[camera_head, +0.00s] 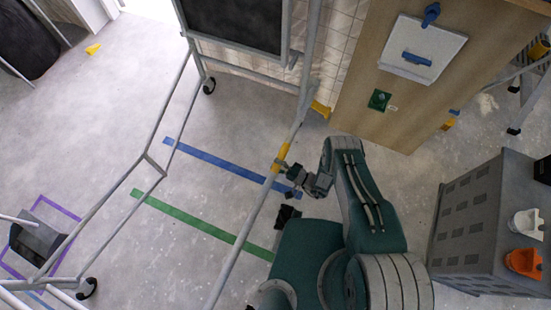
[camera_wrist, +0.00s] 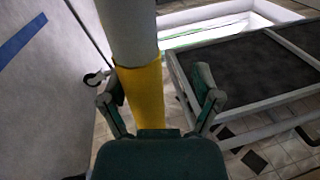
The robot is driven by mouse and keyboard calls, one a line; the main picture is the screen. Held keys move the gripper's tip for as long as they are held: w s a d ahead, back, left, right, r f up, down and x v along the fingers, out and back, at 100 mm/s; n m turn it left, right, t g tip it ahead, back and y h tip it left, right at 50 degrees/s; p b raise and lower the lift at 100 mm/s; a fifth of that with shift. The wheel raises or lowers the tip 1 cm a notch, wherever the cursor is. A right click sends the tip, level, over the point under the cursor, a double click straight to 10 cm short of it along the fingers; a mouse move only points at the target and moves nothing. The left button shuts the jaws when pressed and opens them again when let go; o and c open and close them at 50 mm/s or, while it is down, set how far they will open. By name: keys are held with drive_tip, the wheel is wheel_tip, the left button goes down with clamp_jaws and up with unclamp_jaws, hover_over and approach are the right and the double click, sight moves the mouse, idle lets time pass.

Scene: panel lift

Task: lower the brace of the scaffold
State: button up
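The scaffold brace is a long grey pole (camera_head: 246,234) that runs diagonally through the head view. It has a yellow section (camera_head: 283,152), which also shows in the wrist view (camera_wrist: 143,95) below a grey-white length of pole. My gripper (camera_head: 282,168) is at this yellow section. In the wrist view my gripper (camera_wrist: 158,92) is open, with one finger on each side of the yellow section. The left finger is close beside it, and a clear gap shows between it and the right finger. Whether the left finger touches it, I cannot tell.
The grey scaffold frame (camera_head: 158,135) stands on castors at left. A wooden panel (camera_head: 365,100) with blue handles is at upper right. A grey cabinet (camera_head: 465,220) stands right of my arm. Blue tape (camera_head: 225,166) and green tape (camera_head: 190,218) mark open floor.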

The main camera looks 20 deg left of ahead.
wheel_tip(320, 180, up, 8)
drive_tip(key=shift+r, duration=0.2)
idle(0.4)
drive_tip(key=v, duration=1.2)
drive_tip(key=shift+s+d, duration=0.2)
idle(0.9)
idle(0.5)
